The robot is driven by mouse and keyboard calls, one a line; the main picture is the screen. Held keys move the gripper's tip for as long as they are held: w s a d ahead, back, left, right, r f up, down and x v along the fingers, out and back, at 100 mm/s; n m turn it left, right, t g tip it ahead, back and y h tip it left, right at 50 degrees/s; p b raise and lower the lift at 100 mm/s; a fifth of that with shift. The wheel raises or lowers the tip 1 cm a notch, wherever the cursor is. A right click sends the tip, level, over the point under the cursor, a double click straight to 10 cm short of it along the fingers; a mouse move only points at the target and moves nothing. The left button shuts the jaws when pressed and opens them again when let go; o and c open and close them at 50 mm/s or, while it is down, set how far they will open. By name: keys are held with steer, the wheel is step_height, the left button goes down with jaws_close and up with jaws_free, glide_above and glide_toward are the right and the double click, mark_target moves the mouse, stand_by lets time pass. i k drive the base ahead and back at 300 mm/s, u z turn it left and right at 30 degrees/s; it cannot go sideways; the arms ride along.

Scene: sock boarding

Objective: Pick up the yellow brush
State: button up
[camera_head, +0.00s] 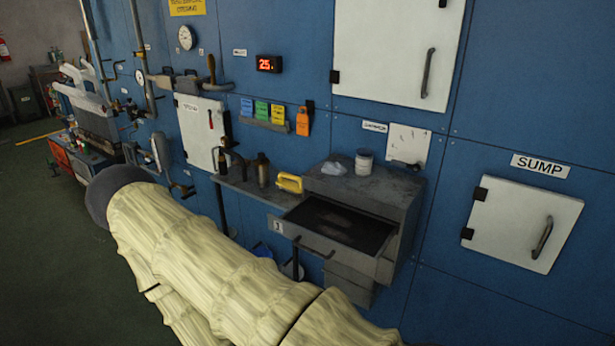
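The yellow brush (290,182) lies on a narrow grey shelf (235,184) on the blue wall, at the shelf's right end, close beside a grey drawer cabinet (381,189). It looks like a yellow block with a handle loop. Nothing holds it. My arm, in a cream ribbed sleeve with a dark rounded part at its far left end, crosses the lower left, in front of the wall. My gripper is not in view, so I cannot see its fingers.
The cabinet's top drawer (310,238) stands open, jutting out right of the brush. A white pot (364,161) and a pale cloth (334,168) lie on the cabinet. Dark bottles (262,170) stand on the shelf left of the brush. Green floor (50,250) is open at left.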

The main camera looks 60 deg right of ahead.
mark_target(295, 187)
steer(key=z, duration=1.4)
